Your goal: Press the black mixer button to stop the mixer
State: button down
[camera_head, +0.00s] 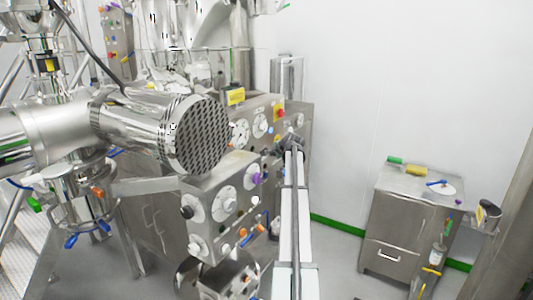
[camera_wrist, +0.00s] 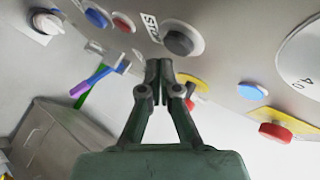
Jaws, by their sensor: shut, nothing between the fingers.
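In the wrist view, a black round button (camera_wrist: 178,42) with a pale collar sits on the grey panel, beside a white label reading STOP (camera_wrist: 152,27). My gripper (camera_wrist: 158,64) is shut and empty. Its fingertips appear just below and left of the black button; whether they touch the panel cannot be told. In the head view my gripper (camera_head: 287,138) is at the right end of the control panel (camera_head: 255,130), and the black button cannot be made out there.
In the wrist view, blue (camera_wrist: 96,18) and red (camera_wrist: 122,22) buttons sit left of the black one. A blue button (camera_wrist: 252,91) and a red knob (camera_wrist: 275,131) on yellow are to the right. In the head view a steel cabinet (camera_head: 410,220) stands right, with clear floor between.

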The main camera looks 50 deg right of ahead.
jog(key=s, duration=0.5)
jog(key=shift+d+b, duration=0.3)
jog(key=shift+d, duration=0.05)
dwell(0.6)
